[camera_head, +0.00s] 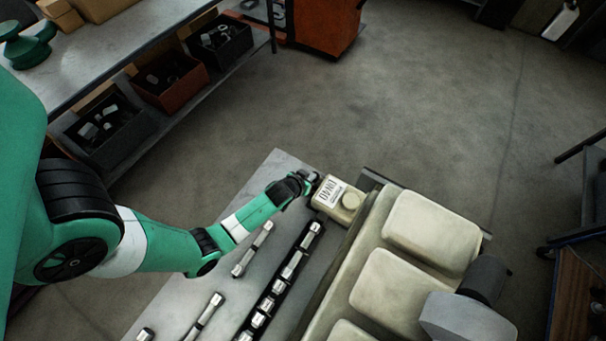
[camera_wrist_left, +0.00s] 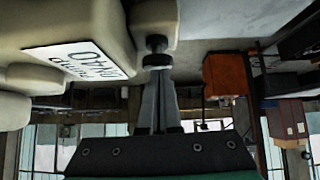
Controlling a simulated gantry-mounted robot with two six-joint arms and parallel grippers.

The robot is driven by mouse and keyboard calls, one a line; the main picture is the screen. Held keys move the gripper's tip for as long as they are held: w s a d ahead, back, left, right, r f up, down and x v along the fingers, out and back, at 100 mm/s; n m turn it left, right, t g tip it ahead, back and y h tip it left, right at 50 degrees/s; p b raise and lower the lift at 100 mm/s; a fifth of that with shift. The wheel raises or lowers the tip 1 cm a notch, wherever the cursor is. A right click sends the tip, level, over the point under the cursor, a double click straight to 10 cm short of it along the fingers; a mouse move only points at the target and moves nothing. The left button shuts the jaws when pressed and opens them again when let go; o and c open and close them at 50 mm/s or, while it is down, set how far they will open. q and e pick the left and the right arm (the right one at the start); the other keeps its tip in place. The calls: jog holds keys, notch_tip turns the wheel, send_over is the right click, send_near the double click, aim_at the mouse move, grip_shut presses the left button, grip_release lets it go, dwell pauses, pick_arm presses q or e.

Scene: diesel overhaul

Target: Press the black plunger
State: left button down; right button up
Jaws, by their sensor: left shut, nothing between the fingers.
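The black plunger (camera_wrist_left: 156,44) sticks out from the end of a cream-coloured pump housing with a white label (camera_wrist_left: 80,62). My left gripper (camera_head: 311,179) is shut and empty. In the left wrist view its fingertips (camera_wrist_left: 157,72) are together, in line with the plunger's knob and at or very close to it; I cannot tell whether they touch. My right gripper is not in view.
The engine with cream covers (camera_head: 430,230) fills the lower right. A grey table (camera_head: 270,200) under my left arm holds sockets and a black socket rail (camera_head: 283,278). A workbench (camera_head: 90,50) with bins on its lower shelf stands at upper left.

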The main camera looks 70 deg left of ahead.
pick_arm(q)
notch_tip(320, 180, up, 3)
jog(key=shift+r+p, duration=0.2)
jog(key=shift+p, duration=0.7)
jog(key=v, duration=0.9)
jog(key=shift+s+d+p, duration=0.2)
jog(key=shift+p, duration=0.25)
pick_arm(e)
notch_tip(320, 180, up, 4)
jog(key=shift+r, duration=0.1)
